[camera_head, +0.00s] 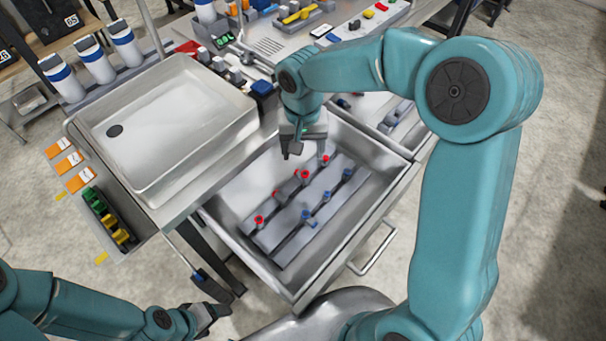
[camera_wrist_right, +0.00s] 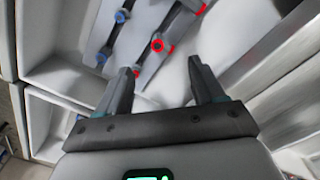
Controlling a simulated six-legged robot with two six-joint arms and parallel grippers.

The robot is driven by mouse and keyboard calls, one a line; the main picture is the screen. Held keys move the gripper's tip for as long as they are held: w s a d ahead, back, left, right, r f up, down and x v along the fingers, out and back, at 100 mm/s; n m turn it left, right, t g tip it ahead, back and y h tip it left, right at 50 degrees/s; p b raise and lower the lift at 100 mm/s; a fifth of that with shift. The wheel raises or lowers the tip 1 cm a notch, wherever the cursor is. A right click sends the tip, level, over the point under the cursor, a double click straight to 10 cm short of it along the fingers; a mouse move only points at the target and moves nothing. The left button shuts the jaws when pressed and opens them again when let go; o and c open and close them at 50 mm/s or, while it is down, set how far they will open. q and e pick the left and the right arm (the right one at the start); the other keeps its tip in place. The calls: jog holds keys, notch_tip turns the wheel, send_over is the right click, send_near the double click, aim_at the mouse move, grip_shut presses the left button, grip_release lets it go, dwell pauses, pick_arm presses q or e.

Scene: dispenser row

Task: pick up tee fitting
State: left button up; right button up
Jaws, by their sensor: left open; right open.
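The open drawer (camera_head: 352,229) holds several small grey fittings with red or blue ends, lying along grey strips. A red-ended fitting (camera_head: 305,175) sits just below my right gripper (camera_head: 302,147). In the right wrist view, a red-ringed fitting (camera_wrist_right: 158,46) shows beyond the fingertips of my open right gripper (camera_wrist_right: 160,72), with nothing between the fingers. Blue-ended fittings (camera_head: 309,216) lie along the other strip. I cannot tell for sure which one is the tee fitting. My left gripper (camera_head: 215,312) is open and empty, low at the left, away from the drawer.
An orange-labelled side rack holds green and yellow parts (camera_head: 110,215). White-and-blue bottles (camera_head: 62,78) stand behind. The drawer walls surround the fittings, with a handle (camera_head: 375,250) in front.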

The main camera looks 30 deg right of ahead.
aim_at(303, 174)
notch_tip(303, 174, down, 11)
jog(key=shift+f+p, duration=0.2)
jog(key=shift+p, duration=0.2)
grip_shut()
